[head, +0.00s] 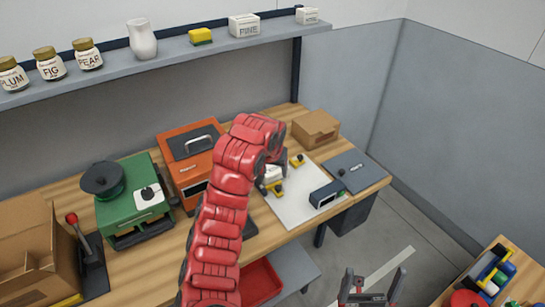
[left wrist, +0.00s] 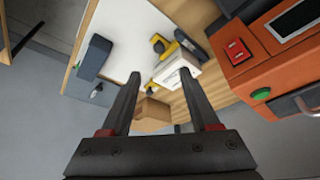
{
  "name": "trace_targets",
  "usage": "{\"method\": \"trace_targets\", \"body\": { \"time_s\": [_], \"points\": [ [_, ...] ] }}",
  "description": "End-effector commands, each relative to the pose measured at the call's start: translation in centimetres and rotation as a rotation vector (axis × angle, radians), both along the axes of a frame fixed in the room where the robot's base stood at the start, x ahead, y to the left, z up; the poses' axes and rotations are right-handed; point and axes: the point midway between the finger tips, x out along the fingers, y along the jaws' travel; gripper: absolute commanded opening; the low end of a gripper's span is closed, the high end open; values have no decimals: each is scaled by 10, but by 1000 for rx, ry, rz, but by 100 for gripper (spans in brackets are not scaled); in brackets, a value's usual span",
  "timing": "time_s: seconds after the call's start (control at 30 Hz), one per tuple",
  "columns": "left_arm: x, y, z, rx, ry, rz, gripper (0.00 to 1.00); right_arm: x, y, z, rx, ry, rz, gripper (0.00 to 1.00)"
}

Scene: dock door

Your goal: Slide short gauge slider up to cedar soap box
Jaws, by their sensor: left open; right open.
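A white box (left wrist: 178,74) with dark lettering I cannot read stands near the board's edge in the left wrist view. It also shows, partly covered by my arm, in the head view (head: 271,175). Yellow pieces with dark parts sit near it: one close beside it (head: 276,188), another further back (head: 297,160). I cannot tell which is the short slider. My left gripper (left wrist: 157,66) is open and empty. Its fingers point toward the box and yellow pieces, with the right fingertip overlapping the box in the picture; contact is unclear. My right gripper (head: 372,286) is open and empty, low in the head view.
The pale board (head: 290,212) also carries a dark block (head: 326,193). A green machine (head: 132,190) stands further left. The board's front part is clear.

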Motion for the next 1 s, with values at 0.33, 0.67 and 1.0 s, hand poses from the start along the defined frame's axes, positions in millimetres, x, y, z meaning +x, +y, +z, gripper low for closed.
{"method": "trace_targets", "body": {
  "time_s": [0.33, 0.67, 1.0],
  "points": [
    [-14, 2, 35, 1, -1, -1, 62, 0, 0, 14, 0, 0, 0, 100],
    [-17, 2, 41, 0, -2, 0, 62, 0, 0, 15, 0, 0, 0, 100],
    [-16, 3, 40, -1, -4, 0, 62, 0, 0, 15, 0, 0, 0, 100]
  ]
}}
